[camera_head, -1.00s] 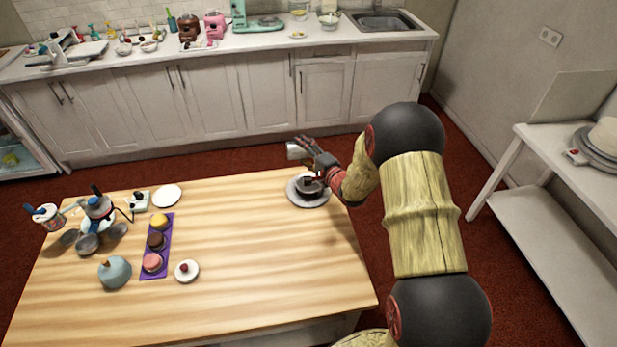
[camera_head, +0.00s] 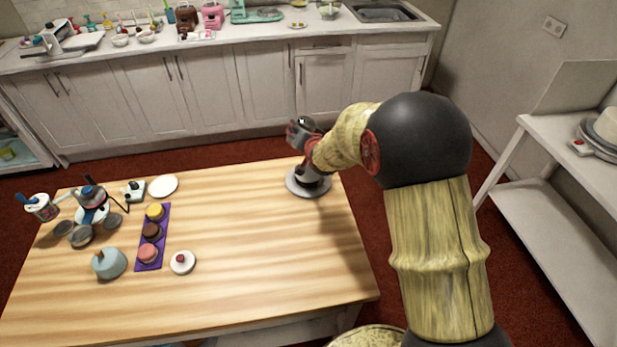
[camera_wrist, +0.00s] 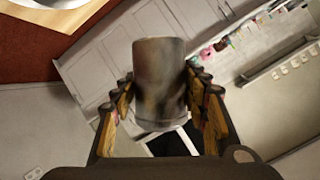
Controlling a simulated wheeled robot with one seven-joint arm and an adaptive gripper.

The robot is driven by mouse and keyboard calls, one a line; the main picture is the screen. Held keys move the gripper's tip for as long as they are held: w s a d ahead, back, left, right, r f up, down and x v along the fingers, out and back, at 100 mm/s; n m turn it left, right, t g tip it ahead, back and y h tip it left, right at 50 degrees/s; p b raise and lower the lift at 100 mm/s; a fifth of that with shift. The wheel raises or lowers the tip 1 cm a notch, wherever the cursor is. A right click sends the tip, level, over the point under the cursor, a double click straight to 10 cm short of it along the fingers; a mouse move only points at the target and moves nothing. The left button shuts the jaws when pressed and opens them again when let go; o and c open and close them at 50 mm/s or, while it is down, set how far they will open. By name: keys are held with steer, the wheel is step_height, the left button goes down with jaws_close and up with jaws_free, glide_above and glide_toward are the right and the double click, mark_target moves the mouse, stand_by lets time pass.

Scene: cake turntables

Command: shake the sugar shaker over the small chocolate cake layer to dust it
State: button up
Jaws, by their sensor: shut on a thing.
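My gripper (camera_head: 300,137) is shut on the sugar shaker (camera_head: 306,124), a small grey metal cylinder. In the wrist view the shaker (camera_wrist: 160,80) sits between both fingers, its surface mottled brown-grey. In the head view I hold it above and slightly behind a round grey turntable (camera_head: 297,190) at the table's back right. A dark chocolate cake layer (camera_head: 309,180) sits on that turntable, partly covered by my gripper and arm. The turntable's edge seems to show at the wrist view's top left corner. I cannot see any sugar falling.
The wooden table (camera_head: 240,260) is clear in the middle. On its left are a purple tray (camera_head: 146,266) with yellow, brown and pink cakes, a blue-grey pot (camera_head: 110,265), a mixer (camera_head: 92,200), a white plate (camera_head: 163,187) and a small white dish (camera_head: 183,264). A counter runs behind.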

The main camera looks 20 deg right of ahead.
steer(key=shift+n+b, duration=0.3)
steer(key=shift+r+n+h+p, duration=0.3)
steer(key=shift+r+h+p, duration=0.05)
steer(key=shift+h, duration=0.15)
steer(key=shift+r+n+p, duration=0.3)
steer(key=shift+n+p, duration=0.1)
steer(key=shift+p, duration=0.55)
steer(key=h+p, duration=0.1)
steer(key=p, duration=0.1)
steer(key=n+p, duration=0.1)
steer(key=p, duration=0.1)
steer(key=shift+r+n+g+h, duration=0.2)
steer(key=shift+n+g+h, duration=0.1)
steer(key=shift+h, duration=0.1)
steer(key=shift+p, duration=0.55)
steer(key=shift+f, duration=0.1)
